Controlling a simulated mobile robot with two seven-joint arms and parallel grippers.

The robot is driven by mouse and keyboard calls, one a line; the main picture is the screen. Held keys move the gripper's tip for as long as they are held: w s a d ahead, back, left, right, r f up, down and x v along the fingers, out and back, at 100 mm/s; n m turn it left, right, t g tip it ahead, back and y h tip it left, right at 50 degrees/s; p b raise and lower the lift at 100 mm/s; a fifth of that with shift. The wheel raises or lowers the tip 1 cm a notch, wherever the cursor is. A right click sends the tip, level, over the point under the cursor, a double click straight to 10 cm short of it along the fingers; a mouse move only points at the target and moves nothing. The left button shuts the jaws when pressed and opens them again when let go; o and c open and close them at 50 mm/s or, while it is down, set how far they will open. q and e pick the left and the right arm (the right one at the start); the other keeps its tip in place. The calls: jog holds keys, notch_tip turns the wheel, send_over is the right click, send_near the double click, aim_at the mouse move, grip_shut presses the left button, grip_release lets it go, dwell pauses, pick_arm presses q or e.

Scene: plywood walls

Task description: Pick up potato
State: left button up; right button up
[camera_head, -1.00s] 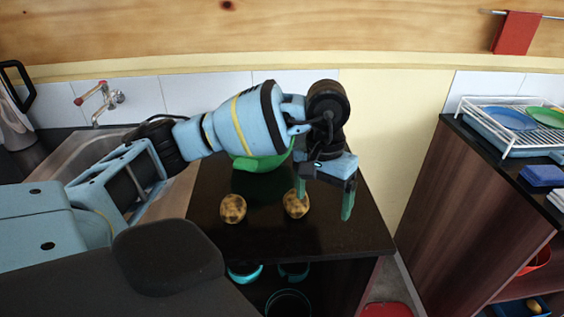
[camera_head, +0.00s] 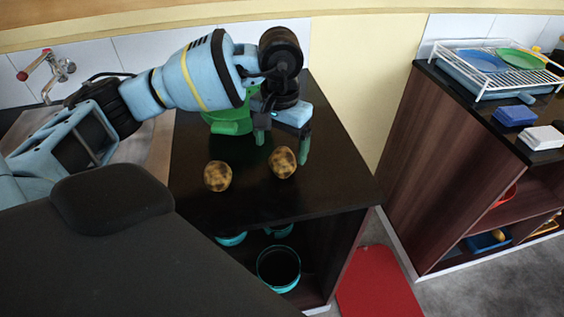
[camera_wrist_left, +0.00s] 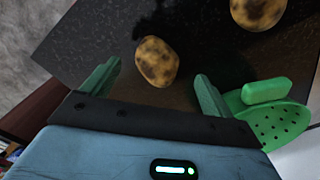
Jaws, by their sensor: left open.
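Two brown, dark-spotted potatoes lie on the black counter (camera_head: 330,190). The right-hand potato (camera_head: 283,162) is just in front of my left gripper (camera_head: 282,141). The left-hand potato (camera_head: 218,176) lies a short way to its left. My left gripper is open and empty, its green fingers pointing down. In the left wrist view, one potato (camera_wrist_left: 157,62) shows between and beyond the two fingers, with dark counter visible around it. The other potato (camera_wrist_left: 258,12) is at the top right, partly cut off. My right gripper is not in view.
A green colander (camera_head: 232,122) stands behind the gripper, close to its right finger in the left wrist view (camera_wrist_left: 275,118). A sink with a tap (camera_head: 58,68) is at left. A separate cabinet with a dish rack (camera_head: 500,72) is at right. The counter's front is clear.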

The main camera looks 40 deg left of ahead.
aim_at(283, 156)
pick_arm(q)
jog(key=shift+f, duration=0.25)
jog(key=f, duration=0.4)
jog(key=shift+w+d+f+p, duration=0.15)
jog(key=shift+w+p, duration=0.1)
jog(key=shift+p, duration=0.1)
jog(key=shift+f, duration=0.15)
jog(key=shift+c, duration=0.4)
jog(key=c, duration=1)
pick_arm(e)
jog(key=shift+w+r, duration=0.2)
jog(key=shift+r, duration=0.2)
jog(key=shift+w, duration=0.2)
